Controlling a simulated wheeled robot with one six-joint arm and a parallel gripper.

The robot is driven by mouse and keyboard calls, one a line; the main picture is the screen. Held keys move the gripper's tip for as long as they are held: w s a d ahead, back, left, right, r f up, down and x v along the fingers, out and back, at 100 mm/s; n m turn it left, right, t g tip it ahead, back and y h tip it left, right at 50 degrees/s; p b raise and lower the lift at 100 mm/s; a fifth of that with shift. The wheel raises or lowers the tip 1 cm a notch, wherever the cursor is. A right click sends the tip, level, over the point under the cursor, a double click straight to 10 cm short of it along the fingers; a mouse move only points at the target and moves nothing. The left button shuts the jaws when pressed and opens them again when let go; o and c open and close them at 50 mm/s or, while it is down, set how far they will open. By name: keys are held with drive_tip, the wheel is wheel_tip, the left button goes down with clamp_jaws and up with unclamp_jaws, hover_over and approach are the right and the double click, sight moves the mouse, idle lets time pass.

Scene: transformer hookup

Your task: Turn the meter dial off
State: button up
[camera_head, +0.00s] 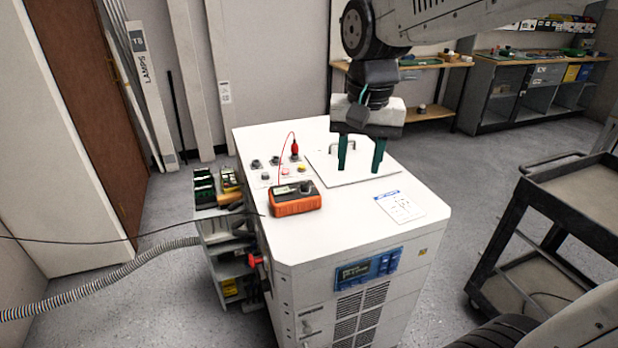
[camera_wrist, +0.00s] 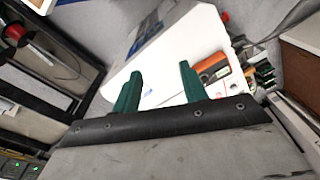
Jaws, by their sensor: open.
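The orange meter (camera_head: 296,199) lies on the white cabinet top, left of centre and near the front edge. Its dark dial (camera_head: 306,187) is on the upper face; its setting is too small to read. A red lead runs from the meter to a red plug (camera_head: 294,148) at the sockets behind it. My gripper (camera_head: 361,169) is open and empty, with two green fingers pointing down above the lidded panel, right of and behind the meter. In the wrist view the gripper's green fingers (camera_wrist: 159,92) stand apart, and part of the orange meter (camera_wrist: 212,65) shows beyond the right finger.
The white cabinet (camera_head: 340,225) carries a handled panel (camera_head: 335,177), a printed sheet (camera_head: 399,206) and several sockets (camera_head: 273,161). A black cart (camera_head: 550,220) stands at the right. A shelf of parts (camera_head: 222,240) stands against the cabinet's left side.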

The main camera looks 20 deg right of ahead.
drive_tip(key=w+a+f+m, duration=0.1)
drive_tip(key=w+f+m, duration=0.3)
drive_tip(key=w, duration=0.9)
drive_tip(key=m, duration=0.3)
hover_over(305, 182)
drive_tip(key=shift+g, duration=0.4)
wheel_tip(305, 182, down, 6)
drive_tip(key=shift+f, duration=0.25)
wheel_tip(305, 182, down, 8)
drive_tip(key=shift+r, duration=0.2)
clamp_jaws()
